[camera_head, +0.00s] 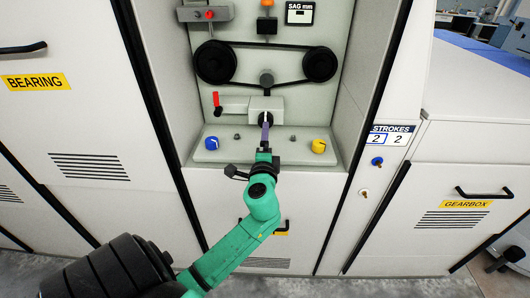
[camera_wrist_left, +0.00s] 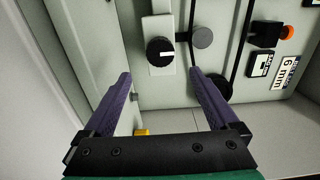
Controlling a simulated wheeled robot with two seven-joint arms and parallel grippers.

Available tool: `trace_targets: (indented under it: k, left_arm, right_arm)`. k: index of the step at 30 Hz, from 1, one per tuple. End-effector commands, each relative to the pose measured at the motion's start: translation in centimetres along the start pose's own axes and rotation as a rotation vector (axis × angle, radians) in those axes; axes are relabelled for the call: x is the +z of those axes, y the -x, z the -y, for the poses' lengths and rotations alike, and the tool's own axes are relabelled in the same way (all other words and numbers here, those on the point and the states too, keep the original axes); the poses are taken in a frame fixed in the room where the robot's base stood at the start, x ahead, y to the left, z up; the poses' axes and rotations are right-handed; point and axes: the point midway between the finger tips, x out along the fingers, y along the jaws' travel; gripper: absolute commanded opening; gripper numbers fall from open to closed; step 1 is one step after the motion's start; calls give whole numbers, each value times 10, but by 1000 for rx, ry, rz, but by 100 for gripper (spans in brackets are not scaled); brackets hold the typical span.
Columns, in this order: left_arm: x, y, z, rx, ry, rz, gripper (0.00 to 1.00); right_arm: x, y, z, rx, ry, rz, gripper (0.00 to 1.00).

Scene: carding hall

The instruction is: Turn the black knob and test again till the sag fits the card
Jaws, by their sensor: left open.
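The black knob (camera_wrist_left: 160,52) with a white mark sits on a pale block (camera_head: 258,104) below the belt; my gripper largely hides it in the head view. My left gripper (camera_head: 266,133) points up at the block. In the left wrist view its two purple fingers (camera_wrist_left: 165,88) are open, with the knob ahead between them; contact cannot be told. A black belt (camera_head: 267,46) runs round two dark pulleys. The SAG mm display (camera_head: 299,13) is at the top; its reading is unclear. A white card (camera_wrist_left: 290,73) reads 6 mm in the left wrist view.
A red lever (camera_head: 217,101) stands left of the block. A blue knob (camera_head: 211,143) and a yellow knob (camera_head: 319,146) flank my gripper on the ledge. A STROKES counter (camera_head: 390,137) shows 2 and 2. The recess side walls stand close on both sides.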

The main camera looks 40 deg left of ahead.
Motion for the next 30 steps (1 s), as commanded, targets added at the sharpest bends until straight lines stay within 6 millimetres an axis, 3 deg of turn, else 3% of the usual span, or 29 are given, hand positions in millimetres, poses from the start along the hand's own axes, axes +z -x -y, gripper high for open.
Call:
trace_targets:
  k: [3, 7, 25, 28, 30]
  left_arm:
    - [0, 30, -4, 3, 1, -2, 94]
    - [0, 48, -2, 1, 0, 0, 94]
    - [1, 52, -2, 10, 10, 2, 94]
    - [12, 57, -25, 120, 122, 35, 94]
    - [24, 68, -58, 276, 265, 81, 94]
  right_arm:
    - [1, -8, 0, 0, 0, 0, 50]
    - [1, -11, 0, 0, 0, 0, 50]
    - [1, -10, 0, 0, 0, 0, 50]
    - [1, -10, 1, -1, 0, 0, 50]
    - [1, -10, 1, -1, 0, 0, 50]
